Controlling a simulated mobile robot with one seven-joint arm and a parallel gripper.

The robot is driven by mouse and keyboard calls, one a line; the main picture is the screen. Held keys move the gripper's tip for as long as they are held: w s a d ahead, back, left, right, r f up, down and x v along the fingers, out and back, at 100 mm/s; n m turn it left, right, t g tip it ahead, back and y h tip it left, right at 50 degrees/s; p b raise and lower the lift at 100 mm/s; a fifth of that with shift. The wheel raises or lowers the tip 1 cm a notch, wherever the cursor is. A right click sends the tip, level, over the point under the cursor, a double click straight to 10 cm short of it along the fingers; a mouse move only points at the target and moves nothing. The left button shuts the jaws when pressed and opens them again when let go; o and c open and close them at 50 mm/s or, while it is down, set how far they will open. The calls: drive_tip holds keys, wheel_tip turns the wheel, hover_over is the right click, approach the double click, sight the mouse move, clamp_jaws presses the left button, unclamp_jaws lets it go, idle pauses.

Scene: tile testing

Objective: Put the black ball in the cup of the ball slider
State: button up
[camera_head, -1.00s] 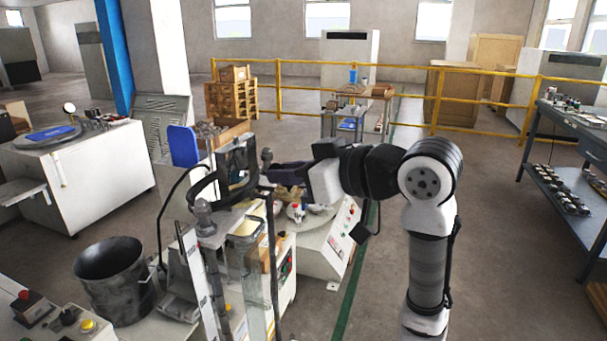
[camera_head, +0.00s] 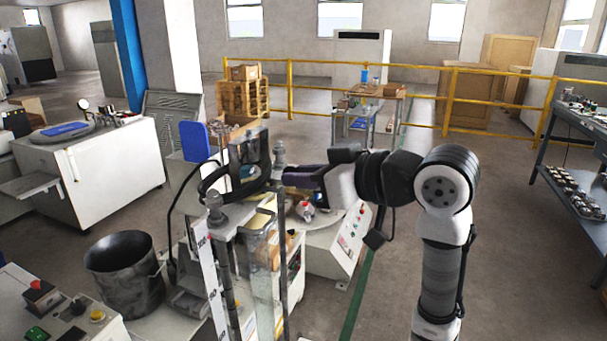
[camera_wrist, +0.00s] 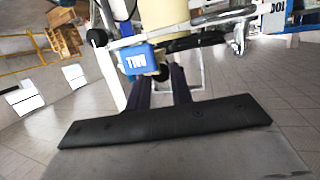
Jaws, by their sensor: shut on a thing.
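My gripper (camera_wrist: 160,76) shows in the wrist view with two dark fingers reaching up past a black bar. In the head view my gripper (camera_head: 288,177) reaches left from my arm, beside the top of a tall machine (camera_head: 262,245) with metal posts, a dark curved bracket and clear panels. I take this machine for the ball slider. Its cup cannot be made out. A blue label block (camera_wrist: 138,59) and a pale cylinder (camera_wrist: 163,15) lie beyond the fingers in the wrist view.
A dark bucket (camera_head: 125,275) stands left of the tall machine. A white machine (camera_head: 340,240) with a control panel stands behind my gripper. A workbench (camera_head: 575,150) is at the right, a yellow railing (camera_head: 420,95) behind. Open floor lies right of my arm.

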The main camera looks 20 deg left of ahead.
drive_tip(key=shift+s+d+f, duration=0.1)
drive_tip(key=shift+f, duration=0.3)
